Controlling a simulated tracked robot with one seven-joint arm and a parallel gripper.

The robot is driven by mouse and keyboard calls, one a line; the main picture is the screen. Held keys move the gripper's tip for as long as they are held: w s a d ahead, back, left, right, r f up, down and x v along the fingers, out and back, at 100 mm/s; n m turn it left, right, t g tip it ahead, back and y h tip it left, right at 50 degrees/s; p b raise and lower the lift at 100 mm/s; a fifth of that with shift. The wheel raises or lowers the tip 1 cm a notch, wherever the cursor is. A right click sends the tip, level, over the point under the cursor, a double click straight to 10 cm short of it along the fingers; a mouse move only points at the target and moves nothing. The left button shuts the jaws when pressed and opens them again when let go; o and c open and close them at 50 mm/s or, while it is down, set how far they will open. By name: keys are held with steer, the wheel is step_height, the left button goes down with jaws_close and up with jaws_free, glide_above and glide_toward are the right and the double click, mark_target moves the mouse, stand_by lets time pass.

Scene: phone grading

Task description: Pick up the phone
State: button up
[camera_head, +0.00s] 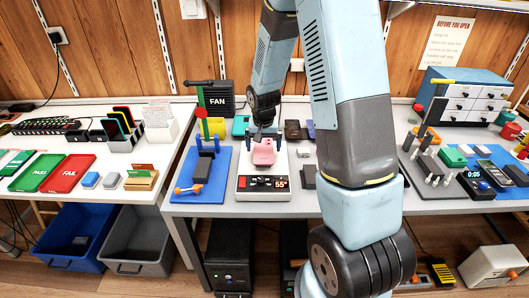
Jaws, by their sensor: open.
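A pink phone-like item (263,152) lies on a pale heating plate (246,183) whose front display reads 55°. My gripper (266,141) is open and points down just above the far part of the pink item. Its fingers appear to be on either side of it; I cannot tell whether they touch it. My arm hides part of the bench to the right.
A blue mat (207,168) with a small stand and an orange-handled tool lies left of the plate. Small dark blocks (308,175) lie to its right. A black FAN box (218,97) stands behind. Green PASS (38,172) and red FAIL (67,172) trays lie on the left table.

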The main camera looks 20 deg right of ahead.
steer(key=shift+f, duration=0.45)
steer(key=shift+c, duration=0.4)
steer(key=c, duration=1.2)
